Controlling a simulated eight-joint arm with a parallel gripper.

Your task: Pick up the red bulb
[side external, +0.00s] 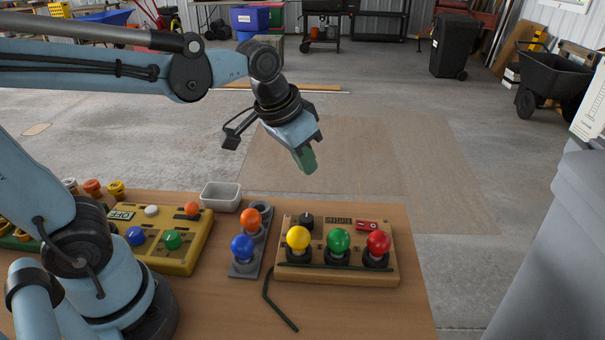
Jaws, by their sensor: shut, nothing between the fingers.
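The red bulb (378,243) sits upright in a dark socket at the right end of a wooden board (298,272) on the table. A green bulb (339,241) and a yellow bulb (298,238) stand in sockets to its left on the same board. My gripper (306,160) is above and behind the board, up and to the left of the red bulb and well apart from it. Its green fingertips point down and are shut with nothing between them.
A grey holder (262,242) with an orange bulb (251,219) and a blue bulb (243,247) stands left of the board. A hex key (279,307) lies in front. A small grey bin (221,196) and a yellow box (187,262) are further left. The table's right front area is clear.

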